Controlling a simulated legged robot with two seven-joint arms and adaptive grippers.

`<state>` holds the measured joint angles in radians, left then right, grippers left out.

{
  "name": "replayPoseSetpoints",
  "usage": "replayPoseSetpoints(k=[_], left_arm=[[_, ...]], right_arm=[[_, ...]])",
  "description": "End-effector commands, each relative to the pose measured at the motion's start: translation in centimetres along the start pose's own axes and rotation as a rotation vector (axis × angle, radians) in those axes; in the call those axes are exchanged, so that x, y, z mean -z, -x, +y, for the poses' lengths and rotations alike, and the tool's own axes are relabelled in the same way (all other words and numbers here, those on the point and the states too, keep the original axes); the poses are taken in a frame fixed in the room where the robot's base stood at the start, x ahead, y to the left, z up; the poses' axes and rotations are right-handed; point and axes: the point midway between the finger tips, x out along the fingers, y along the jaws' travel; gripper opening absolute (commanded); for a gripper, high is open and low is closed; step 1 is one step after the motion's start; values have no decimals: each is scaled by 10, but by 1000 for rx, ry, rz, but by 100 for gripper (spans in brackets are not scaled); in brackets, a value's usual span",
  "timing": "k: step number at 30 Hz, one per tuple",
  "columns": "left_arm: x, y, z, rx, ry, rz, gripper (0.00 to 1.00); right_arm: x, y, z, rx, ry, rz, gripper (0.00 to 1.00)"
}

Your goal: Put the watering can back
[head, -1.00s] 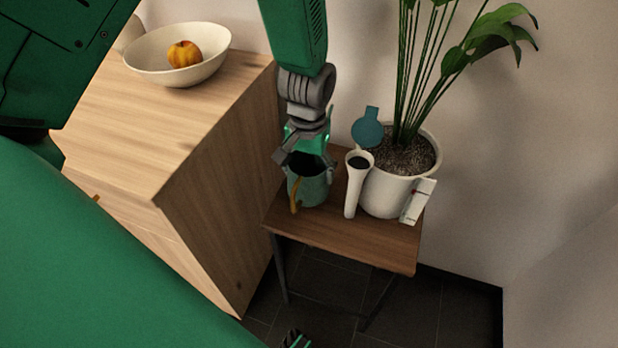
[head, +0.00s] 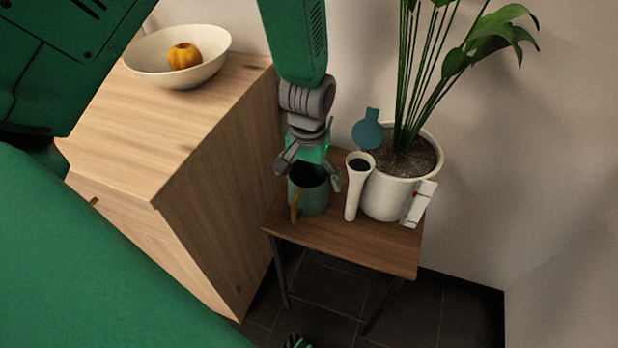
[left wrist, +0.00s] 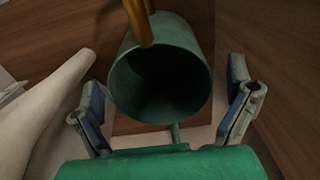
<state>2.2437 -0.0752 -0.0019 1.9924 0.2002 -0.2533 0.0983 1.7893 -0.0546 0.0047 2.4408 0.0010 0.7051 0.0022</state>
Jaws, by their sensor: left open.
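The watering can (head: 315,198) is a dark green cylinder with an open top and an orange-brown handle (head: 295,207). It stands upright on the small wooden side table (head: 345,236). My left gripper (head: 309,178) is above it, pointing down, open, with one finger on each side of the rim. In the left wrist view the can (left wrist: 165,105) lies between the two spread fingers, with gaps visible on both sides. A thin green part of the can shows below its rim there. My right gripper is not in view.
A white flared vessel (head: 353,195) stands close right of the can. Behind it are a white plant pot (head: 385,198), a teal round-headed object (head: 368,132) and a white tag (head: 420,203). A wooden cabinet (head: 215,170) with a fruit bowl (head: 150,68) is on the left.

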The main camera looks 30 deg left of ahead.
Motion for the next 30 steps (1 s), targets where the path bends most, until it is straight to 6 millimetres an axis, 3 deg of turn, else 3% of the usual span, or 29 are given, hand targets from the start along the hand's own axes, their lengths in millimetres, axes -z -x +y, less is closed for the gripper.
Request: replayPoseSetpoints(k=[9, 18, 25, 28, 30], left_arm=[[1, 70, 0, 0, -1, 5, 97], [1, 109, 0, 0, 0, 2, 97], [-2, 108, -1, 3, -3, -1, 97], [-14, 82, -8, 16, -20, -5, 97], [-31, 50, -16, 29, -45, -4, 97]], right_arm=[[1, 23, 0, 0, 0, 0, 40], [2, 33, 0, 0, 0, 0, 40], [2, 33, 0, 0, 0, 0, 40], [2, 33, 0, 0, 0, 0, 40], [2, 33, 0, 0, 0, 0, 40]])
